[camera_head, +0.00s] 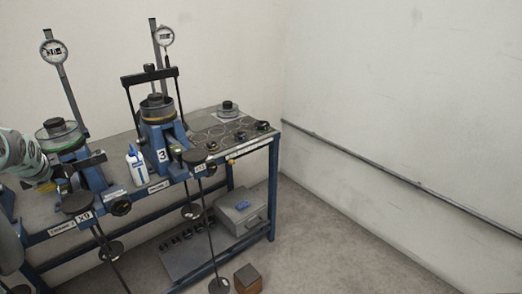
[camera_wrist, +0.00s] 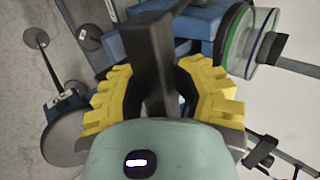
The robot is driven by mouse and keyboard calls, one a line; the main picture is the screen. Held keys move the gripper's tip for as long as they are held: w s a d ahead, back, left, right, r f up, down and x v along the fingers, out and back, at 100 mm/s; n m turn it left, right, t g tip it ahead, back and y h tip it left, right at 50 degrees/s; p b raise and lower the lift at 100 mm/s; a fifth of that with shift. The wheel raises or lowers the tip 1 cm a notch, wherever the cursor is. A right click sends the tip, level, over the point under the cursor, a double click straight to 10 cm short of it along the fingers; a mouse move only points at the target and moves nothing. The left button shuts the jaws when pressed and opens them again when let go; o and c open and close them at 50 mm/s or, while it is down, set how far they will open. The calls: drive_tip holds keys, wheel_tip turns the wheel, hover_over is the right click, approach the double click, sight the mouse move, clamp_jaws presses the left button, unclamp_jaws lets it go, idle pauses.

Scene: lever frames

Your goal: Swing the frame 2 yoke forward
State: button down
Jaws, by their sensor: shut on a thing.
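The left lever frame, likely frame 2, has blue uprights (camera_head: 95,177) and a clear ring cell (camera_head: 62,134) on top. My gripper (camera_head: 62,180) comes in from the left edge. In the wrist view my gripper (camera_wrist: 165,95) has its yellow fingers closed on both sides of the black bar (camera_wrist: 152,55). The clear cell with its green ring (camera_wrist: 250,40) is at the upper right there. The far finger contact is partly hidden in the head view.
Frame 3 (camera_head: 162,155) stands to the right with its yoke (camera_head: 149,76) upright over its cell. A white bottle (camera_head: 137,165) stands between the frames. Weight hangers (camera_head: 78,202) hang at the bench front. A grey box (camera_head: 241,212) is on the lower shelf. Floor to the right is clear.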

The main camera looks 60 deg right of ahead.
drive_tip(key=shift+s+a+f, duration=0.1)
drive_tip(key=shift+s+f, duration=0.05)
drive_tip(key=shift+f, duration=0.05)
drive_tip(key=c, duration=0.9)
unclamp_jaws()
drive_tip(key=shift+c, duration=0.2)
drive_tip(key=shift+o, duration=1)
wheel_tip(320, 180, up, 10)
drive_tip(key=shift+r, duration=0.1)
